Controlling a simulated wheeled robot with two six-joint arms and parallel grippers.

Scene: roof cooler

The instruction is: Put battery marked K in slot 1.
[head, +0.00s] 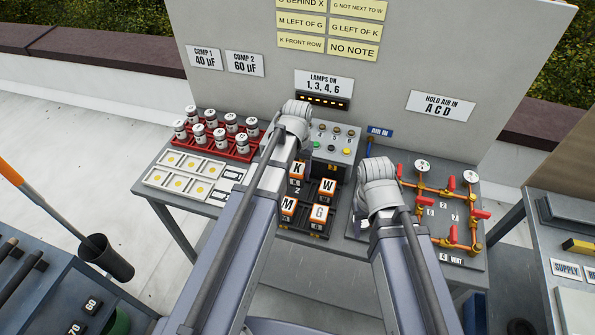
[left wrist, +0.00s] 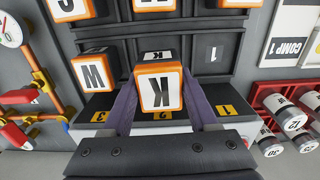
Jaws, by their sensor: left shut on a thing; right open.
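The battery marked K (head: 297,170) is an orange and white block. In the left wrist view K (left wrist: 159,91) sits between the purple fingers of my left gripper (left wrist: 162,104), which is shut on it. K is over slot 2 and looks raised, since a 2 shows beneath it in the head view. Slot 1 (left wrist: 213,55) is empty and lies beside K, to its right in the left wrist view; my left arm hides it in the head view. My right gripper (head: 372,215) is open, right of the battery rack; its fingertips are largely hidden.
Battery W (head: 327,187) stands beside K, with M (head: 288,206) and G (head: 319,213) in the nearer row. Red pipe valves (head: 450,210) are on the right. A red capacitor rack (head: 235,152) is on the left. A lamp panel (head: 335,140) stands behind.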

